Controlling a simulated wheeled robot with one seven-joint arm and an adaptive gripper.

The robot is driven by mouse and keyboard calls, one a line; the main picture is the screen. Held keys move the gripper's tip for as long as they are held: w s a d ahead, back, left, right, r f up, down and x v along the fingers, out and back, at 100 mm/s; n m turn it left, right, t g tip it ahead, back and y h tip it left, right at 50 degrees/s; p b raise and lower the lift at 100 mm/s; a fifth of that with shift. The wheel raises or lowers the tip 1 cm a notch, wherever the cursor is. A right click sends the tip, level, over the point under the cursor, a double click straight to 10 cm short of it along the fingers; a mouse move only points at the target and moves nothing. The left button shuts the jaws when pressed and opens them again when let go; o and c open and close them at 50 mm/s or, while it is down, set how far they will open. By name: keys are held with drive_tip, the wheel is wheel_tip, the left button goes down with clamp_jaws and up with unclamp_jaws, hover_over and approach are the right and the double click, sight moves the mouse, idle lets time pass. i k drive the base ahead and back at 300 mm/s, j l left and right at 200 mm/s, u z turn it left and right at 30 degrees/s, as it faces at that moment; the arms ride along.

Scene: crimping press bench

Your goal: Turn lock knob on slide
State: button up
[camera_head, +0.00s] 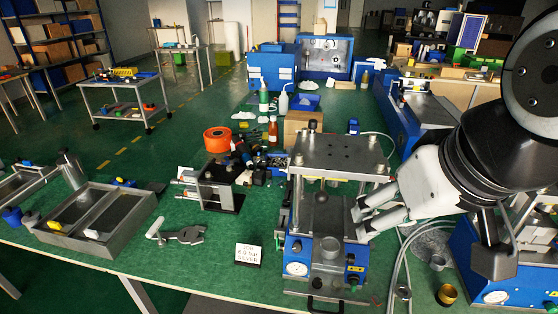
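The crimping press (338,155) stands at the front edge of the green bench, with a grey top plate, metal pillars and a blue base. A dark round knob (322,198) shows between its pillars, above a silver cylinder (330,247). A small black-topped knob (312,125) stands on the top plate's back edge. I cannot tell which is the slide's lock knob. My gripper (357,222) comes in from the right, beside the press's right pillars. Its two fingers are apart, pointing left, with nothing visible between them. Whether a fingertip touches the press is unclear.
A second blue press (495,297) with hoses stands at the right, near a brass cup (446,294). A small fixture (215,187), a clamp tool (180,233), a label card (248,255) and a grey tray (95,222) lie left. Some bench between them is clear.

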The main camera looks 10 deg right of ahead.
sight(350, 257)
drive_tip(key=k+l+u, duration=0.4)
drive_tip(key=k+l, duration=0.45)
drive_tip(key=j+z, duration=0.4)
drive_tip(key=j, duration=0.25)
